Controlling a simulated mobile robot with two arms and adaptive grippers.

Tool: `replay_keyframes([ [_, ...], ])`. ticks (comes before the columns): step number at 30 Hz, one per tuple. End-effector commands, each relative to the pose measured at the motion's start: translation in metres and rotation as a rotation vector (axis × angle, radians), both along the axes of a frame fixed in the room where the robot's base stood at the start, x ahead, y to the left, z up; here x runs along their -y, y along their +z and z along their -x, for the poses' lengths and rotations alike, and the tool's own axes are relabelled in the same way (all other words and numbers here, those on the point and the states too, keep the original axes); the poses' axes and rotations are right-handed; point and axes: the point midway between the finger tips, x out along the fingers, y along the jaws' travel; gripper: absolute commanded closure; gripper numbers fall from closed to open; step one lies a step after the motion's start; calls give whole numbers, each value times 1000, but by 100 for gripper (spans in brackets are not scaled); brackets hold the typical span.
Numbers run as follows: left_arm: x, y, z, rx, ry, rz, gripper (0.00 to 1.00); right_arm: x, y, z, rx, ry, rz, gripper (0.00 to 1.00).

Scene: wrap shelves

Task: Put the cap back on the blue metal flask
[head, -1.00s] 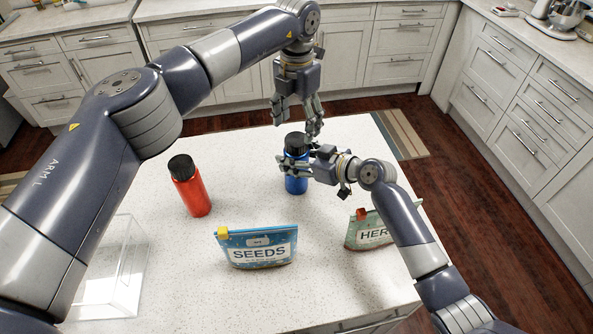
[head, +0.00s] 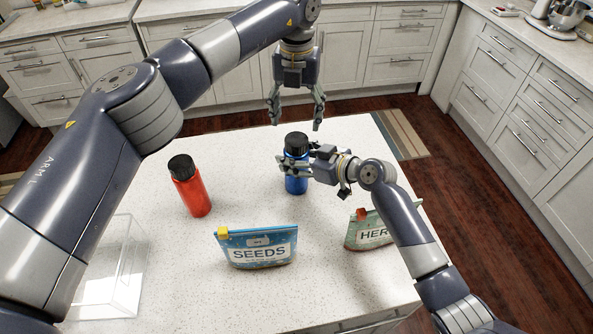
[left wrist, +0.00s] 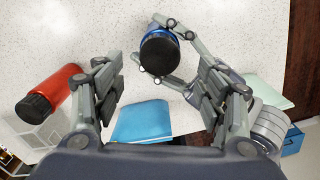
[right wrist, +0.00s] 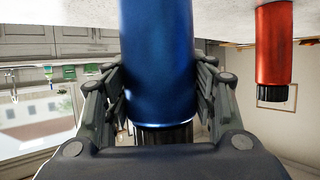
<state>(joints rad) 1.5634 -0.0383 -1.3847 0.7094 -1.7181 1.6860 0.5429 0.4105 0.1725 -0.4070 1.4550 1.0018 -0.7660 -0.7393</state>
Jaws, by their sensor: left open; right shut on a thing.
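The blue metal flask (head: 297,184) stands upright on the white speckled counter, with a black cap (head: 296,142) seated on its top. My right gripper (head: 297,165) is shut around the upper body of the flask, below the cap. In the right wrist view the blue body (right wrist: 158,60) fills the middle between the fingers, and the ribbed black cap (right wrist: 163,134) shows at its end. My left gripper (head: 297,122) is open and empty just above the cap, fingers pointing down. In the left wrist view the cap (left wrist: 160,54) lies ahead, between and beyond the fingers.
A red flask (head: 191,190) with a black cap stands to the left. A blue SEEDS pouch (head: 259,265) and a green HERB-type pouch (head: 365,235) stand in front. A clear box (head: 125,270) is at the front left. Bare counter lies between them.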

Motion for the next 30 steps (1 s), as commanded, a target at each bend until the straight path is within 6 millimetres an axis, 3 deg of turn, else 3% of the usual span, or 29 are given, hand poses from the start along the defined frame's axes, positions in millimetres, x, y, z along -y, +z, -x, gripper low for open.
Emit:
replay_keyframes([
  [12, 0, -61, 1, -2, 0, 0, 34, 0, -2, 1, -4, 1, 2, 100],
  [25, 0, -71, 0, 0, -1, 0, 34, 0, -2, 1, -4, 1, 2, 100],
  [26, 0, -71, 0, 0, -1, 0, 36, 0, -2, 1, -4, 1, 2, 100],
  [30, 0, -71, 0, 0, -1, 0, 68, 0, -2, 1, -4, 1, 2, 100],
])
